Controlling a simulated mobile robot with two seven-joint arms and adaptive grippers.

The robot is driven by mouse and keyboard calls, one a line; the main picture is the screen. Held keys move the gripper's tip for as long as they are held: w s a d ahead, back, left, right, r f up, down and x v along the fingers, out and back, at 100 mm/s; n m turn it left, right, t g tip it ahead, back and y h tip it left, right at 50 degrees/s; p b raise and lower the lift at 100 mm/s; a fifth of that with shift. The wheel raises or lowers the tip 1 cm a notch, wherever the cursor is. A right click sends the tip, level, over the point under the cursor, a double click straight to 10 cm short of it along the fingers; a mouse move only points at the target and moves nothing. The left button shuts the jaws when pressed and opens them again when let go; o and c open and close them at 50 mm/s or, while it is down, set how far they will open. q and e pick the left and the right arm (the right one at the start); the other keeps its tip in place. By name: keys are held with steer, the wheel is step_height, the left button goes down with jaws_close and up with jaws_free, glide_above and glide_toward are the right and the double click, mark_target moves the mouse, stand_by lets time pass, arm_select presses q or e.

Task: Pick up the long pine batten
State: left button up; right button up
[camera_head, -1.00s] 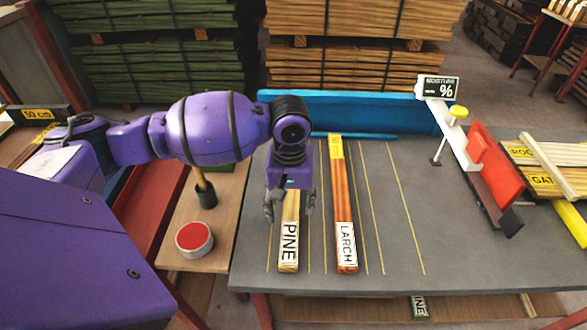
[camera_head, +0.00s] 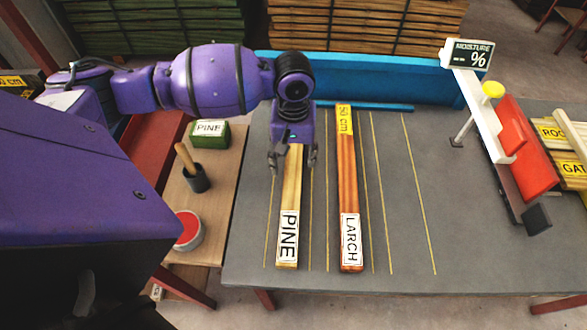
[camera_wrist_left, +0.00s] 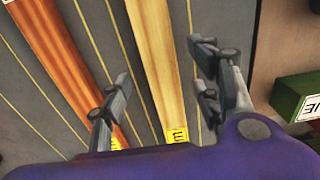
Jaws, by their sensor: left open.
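The long pine batten (camera_head: 291,190) is pale yellow wood with a white PINE label at its near end. It lies lengthwise on the grey table (camera_head: 410,220). My left gripper (camera_head: 293,163) is open over its far part, fingers pointing down, and hides the batten's far end in the head view. In the left wrist view the batten (camera_wrist_left: 157,60) runs between the spread fingers of the gripper (camera_wrist_left: 160,75), with a yellow tag at its lower end. I cannot tell whether the fingers reach down beside it. My right gripper is not in view.
A reddish larch batten (camera_head: 348,190) lies parallel, close to the right. A blue fence (camera_head: 380,80) stands behind. The moisture gauge (camera_head: 467,54) and red block (camera_head: 515,130) are at the right. A side bench holds a green block (camera_head: 209,133), brush pot (camera_head: 196,178) and red tin (camera_head: 188,230).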

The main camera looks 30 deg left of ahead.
mark_target(293, 167)
arm_select(q)
step_height(293, 167, down, 4)
steer(key=shift+w+a+r, duration=0.1)
steer(key=shift+r, duration=0.25)
steer(key=c, duration=1.4)
jaws_close()
steer(key=shift+r, duration=0.1)
